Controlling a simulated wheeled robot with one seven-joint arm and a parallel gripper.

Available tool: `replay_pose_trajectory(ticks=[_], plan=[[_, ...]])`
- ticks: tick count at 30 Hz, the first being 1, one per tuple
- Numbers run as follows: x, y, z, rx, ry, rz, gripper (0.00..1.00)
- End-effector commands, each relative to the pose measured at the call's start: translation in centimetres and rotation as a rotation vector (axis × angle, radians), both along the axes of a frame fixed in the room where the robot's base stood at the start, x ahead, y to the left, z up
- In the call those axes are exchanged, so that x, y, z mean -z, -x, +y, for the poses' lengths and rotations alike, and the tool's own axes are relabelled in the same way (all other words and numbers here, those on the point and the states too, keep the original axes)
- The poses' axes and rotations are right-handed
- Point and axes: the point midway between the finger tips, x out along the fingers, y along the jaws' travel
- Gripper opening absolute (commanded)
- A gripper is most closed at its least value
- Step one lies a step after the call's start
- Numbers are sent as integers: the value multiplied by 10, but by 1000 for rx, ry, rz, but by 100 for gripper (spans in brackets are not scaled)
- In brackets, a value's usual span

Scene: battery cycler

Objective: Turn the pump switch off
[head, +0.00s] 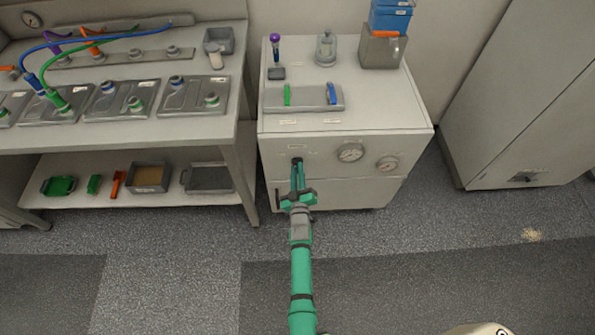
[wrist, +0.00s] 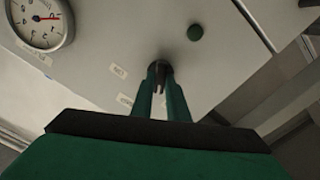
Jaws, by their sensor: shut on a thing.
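The pump switch (wrist: 159,67) is a small dark knob on the front of the white cabinet (head: 360,172). In the wrist view it sits at the tips of my gripper's two green fingers. My gripper (head: 297,163) reaches the upper left of the cabinet front in the head view and is shut on the switch. The fingers cover part of the knob, so I cannot tell its exact turn. Small labels (wrist: 118,71) are beside it, too blurred to read.
Two gauges, one (head: 350,152) nearer the switch and one (head: 388,164) further right, are on the cabinet front. A workbench (head: 190,122) stands left.

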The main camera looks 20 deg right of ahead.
Motion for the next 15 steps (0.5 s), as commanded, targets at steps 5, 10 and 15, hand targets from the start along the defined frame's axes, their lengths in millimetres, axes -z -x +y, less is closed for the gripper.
replay_pose_trajectory(ticks=[5,10,15], plan=[[1,1,-1,2,2,3,0],[1,1,-1,2,1,3,33],[1,1,0,1,0,2,33]])
